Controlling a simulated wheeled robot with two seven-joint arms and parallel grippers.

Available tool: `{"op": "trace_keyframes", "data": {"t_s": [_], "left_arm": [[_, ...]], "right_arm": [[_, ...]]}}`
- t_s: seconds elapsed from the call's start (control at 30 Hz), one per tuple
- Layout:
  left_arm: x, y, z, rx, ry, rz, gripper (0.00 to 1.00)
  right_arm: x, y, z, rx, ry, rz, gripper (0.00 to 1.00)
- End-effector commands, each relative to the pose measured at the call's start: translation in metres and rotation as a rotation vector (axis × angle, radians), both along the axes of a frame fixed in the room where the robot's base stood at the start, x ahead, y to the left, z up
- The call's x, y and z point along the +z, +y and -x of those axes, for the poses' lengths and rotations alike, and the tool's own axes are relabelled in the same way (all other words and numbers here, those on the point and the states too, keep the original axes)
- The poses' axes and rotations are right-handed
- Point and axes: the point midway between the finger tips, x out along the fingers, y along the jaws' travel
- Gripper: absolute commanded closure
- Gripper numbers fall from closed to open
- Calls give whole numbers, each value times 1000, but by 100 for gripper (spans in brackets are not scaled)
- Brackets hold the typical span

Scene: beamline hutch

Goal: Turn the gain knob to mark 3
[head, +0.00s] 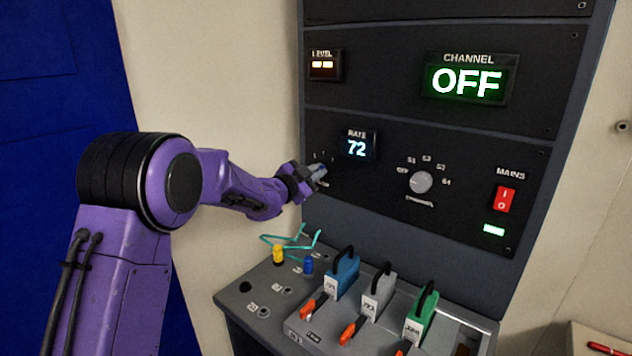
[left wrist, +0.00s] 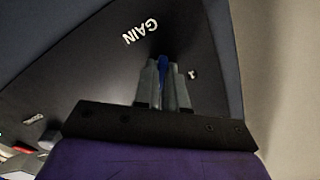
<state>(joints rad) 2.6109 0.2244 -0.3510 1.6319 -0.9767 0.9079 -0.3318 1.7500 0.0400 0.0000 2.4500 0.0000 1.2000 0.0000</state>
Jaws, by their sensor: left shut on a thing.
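My left gripper (head: 318,172) is at the left part of the lower dark panel, below and left of the RATE display. In the left wrist view its two grey fingers (left wrist: 162,82) are shut on a narrow blue part, which I take to be the gain knob (left wrist: 162,66). The GAIN label (left wrist: 140,32) is on the panel close by. A small white mark (left wrist: 192,74) shows beside the fingers, too small to read. In the head view the gripper hides the knob, so its pointing direction cannot be told. My right gripper is not in view.
The RATE display (head: 357,146) reads 72. Right of it are the channel knob (head: 420,182) and the red mains switch (head: 505,199). The channel display (head: 466,81) reads OFF. Below, a ledge (head: 240,300) holds yellow and blue plugs, teal leads and several handled modules.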

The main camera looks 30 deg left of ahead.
Motion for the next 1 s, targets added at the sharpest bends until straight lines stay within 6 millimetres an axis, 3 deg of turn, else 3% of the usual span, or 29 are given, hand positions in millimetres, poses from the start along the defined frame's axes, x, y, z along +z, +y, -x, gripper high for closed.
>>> {"op": "trace_keyframes", "data": {"t_s": [0.3,0.87,0.9,0.93,1.0], "left_arm": [[-3,0,0,-1,-5,-119,100],[-3,0,0,-1,-5,-142,100],[-3,0,0,-1,-5,-142,76],[-3,0,0,-1,-5,-142,67],[-2,0,0,-1,-7,-142,64]], "right_arm": [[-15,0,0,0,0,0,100],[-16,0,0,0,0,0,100],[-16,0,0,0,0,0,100],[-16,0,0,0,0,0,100],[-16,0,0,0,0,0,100]]}}
